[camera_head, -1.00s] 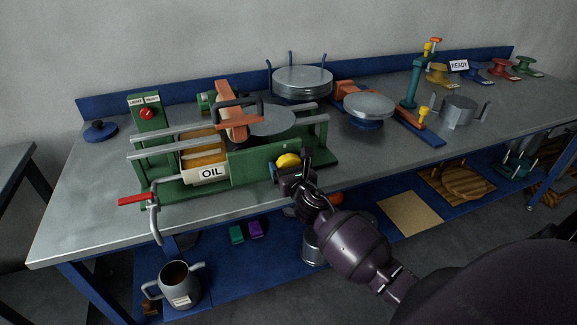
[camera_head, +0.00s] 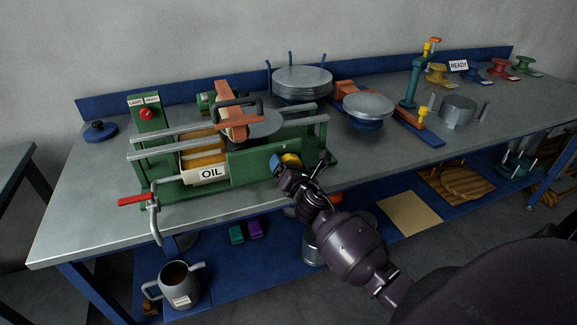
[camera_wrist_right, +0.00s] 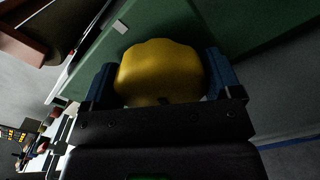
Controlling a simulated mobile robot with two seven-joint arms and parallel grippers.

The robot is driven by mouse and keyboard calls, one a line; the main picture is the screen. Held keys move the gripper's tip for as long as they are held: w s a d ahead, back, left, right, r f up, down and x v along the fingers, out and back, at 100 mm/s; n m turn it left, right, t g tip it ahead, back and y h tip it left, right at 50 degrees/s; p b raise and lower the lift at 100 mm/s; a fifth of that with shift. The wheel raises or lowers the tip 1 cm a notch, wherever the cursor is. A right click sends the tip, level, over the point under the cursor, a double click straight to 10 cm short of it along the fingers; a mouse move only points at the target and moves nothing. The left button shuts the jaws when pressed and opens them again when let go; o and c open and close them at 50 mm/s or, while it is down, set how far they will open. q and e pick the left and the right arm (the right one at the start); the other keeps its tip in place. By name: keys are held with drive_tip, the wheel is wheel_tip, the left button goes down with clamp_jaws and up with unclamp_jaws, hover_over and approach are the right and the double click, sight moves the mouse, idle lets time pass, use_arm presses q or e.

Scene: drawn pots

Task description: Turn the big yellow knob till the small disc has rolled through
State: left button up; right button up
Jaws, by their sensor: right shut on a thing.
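The big yellow knob (camera_head: 292,159) is on the front of the green machine (camera_head: 250,163). My right gripper (camera_head: 289,165) is shut on it and hides part of it. In the right wrist view the knob (camera_wrist_right: 160,72) sits between the two blue fingertips of my right gripper (camera_wrist_right: 159,82). A flat grey disc (camera_head: 262,124) lies in the machine between its rails, partly under the orange piece with the dark handle (camera_head: 238,123). It looks like the small disc. My left gripper is not in view.
Stacked larger discs (camera_head: 302,80) stand behind. Another disc (camera_head: 368,107) rests on a blue stand to the right. The tabletop right of the machine's front is clear.

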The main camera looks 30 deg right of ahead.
drive_tip(key=m, duration=0.7)
drive_tip(key=shift+d+f, duration=0.1)
drive_tip(key=m, duration=0.4)
drive_tip(key=shift+m+p, duration=0.4)
drive_tip(key=m, duration=0.3)
drive_tip(key=shift+f+m+p, duration=0.1)
drive_tip(key=shift+m+p, duration=0.2)
drive_tip(key=shift+p, duration=0.05)
drive_tip(key=m+p, duration=0.1)
drive_tip(key=m, duration=0.3)
drive_tip(key=shift+m, duration=0.3)
drive_tip(key=m+p, duration=0.1)
drive_tip(key=m, duration=0.1)
drive_tip(key=shift+m, duration=0.3)
drive_tip(key=m+p, duration=0.1)
drive_tip(key=m, duration=0.3)
drive_tip(key=shift+f+p, duration=0.15)
drive_tip(key=shift+p, duration=0.15)
drive_tip(key=shift+a+m+p, duration=0.2)
drive_tip(key=shift+m+p, duration=0.2)
drive_tip(key=shift+m, duration=1.3)
